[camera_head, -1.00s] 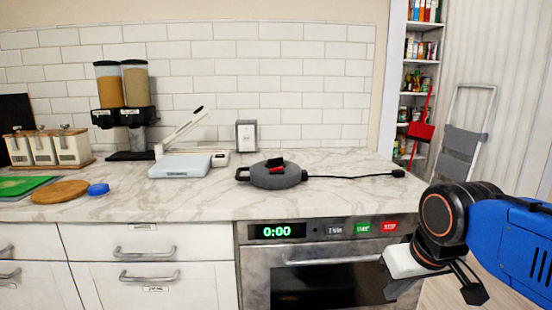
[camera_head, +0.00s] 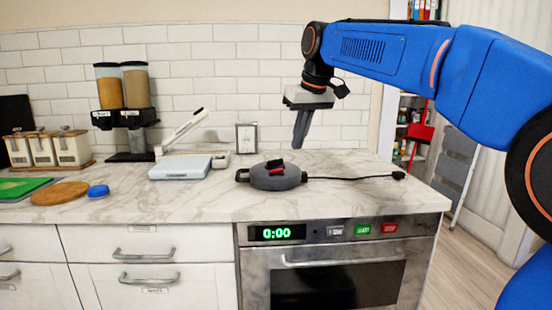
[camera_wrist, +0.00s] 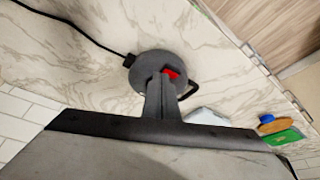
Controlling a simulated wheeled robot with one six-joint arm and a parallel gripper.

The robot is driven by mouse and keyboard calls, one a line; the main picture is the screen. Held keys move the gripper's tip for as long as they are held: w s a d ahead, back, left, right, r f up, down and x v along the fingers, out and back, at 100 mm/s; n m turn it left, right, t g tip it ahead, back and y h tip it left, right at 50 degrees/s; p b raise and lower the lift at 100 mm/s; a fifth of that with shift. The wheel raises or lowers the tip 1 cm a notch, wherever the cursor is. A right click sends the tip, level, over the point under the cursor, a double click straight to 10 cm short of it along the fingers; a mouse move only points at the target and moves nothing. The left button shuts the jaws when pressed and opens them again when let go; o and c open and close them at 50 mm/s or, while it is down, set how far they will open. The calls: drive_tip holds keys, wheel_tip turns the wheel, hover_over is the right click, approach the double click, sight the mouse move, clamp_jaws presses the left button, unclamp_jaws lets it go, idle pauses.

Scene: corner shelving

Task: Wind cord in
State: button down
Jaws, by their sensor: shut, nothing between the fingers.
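A round grey cord reel (camera_head: 274,178) lies flat on the marble counter, with a black handle loop at its left and a red and black part on top. Its black cord (camera_head: 345,178) runs out to the right along the counter and ends in a plug (camera_head: 398,175). My gripper (camera_head: 299,146) points down above the counter, over the reel's right side, shut and empty, apart from the reel. In the wrist view the reel (camera_wrist: 146,86) is partly hidden behind my shut fingers (camera_wrist: 163,82), and the cord (camera_wrist: 70,27) leads to the upper left.
An oven (camera_head: 340,270) with a lit display sits under the counter.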

approach(273, 168)
drive_tip(key=shift+n, duration=0.4)
drive_tip(key=x, duration=0.6)
drive_tip(key=shift+w+d, duration=0.1)
drive_tip(key=shift+w, duration=0.05)
